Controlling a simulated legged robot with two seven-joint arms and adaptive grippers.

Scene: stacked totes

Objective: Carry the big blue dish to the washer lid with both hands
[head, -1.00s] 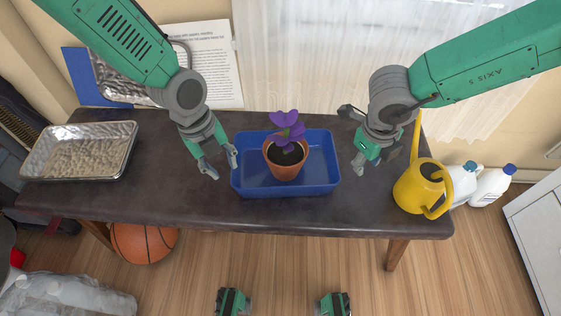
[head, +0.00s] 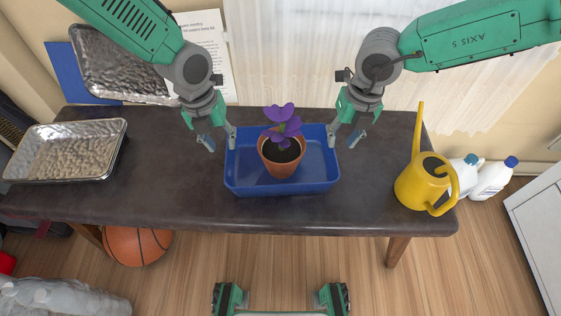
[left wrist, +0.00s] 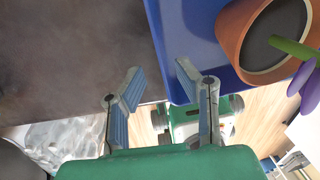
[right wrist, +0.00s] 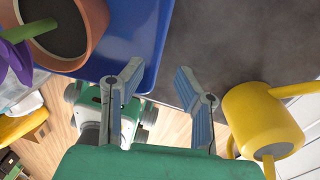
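The big blue dish (head: 240,184) lies on the dark table and holds a terracotta pot (head: 282,165) with a purple flower. My left gripper (head: 220,140) is open at the dish's left rim near its back corner. In the left wrist view the dish (left wrist: 195,40) has its edge between the spread fingers (left wrist: 158,75). My right gripper (head: 342,143) is open at the dish's right rim. In the right wrist view the dish edge (right wrist: 150,45) also runs between the spread fingers (right wrist: 160,72). I cannot tell whether any finger touches the rim. No washer lid can be made out for certain.
A yellow watering can (head: 420,187) stands right of the dish. A metal tray (head: 65,150) lies at the table's left end; another (head: 115,62) leans behind. A white cabinet or appliance (head: 540,220) is cut off at the right. A basketball (head: 137,245) lies under the table.

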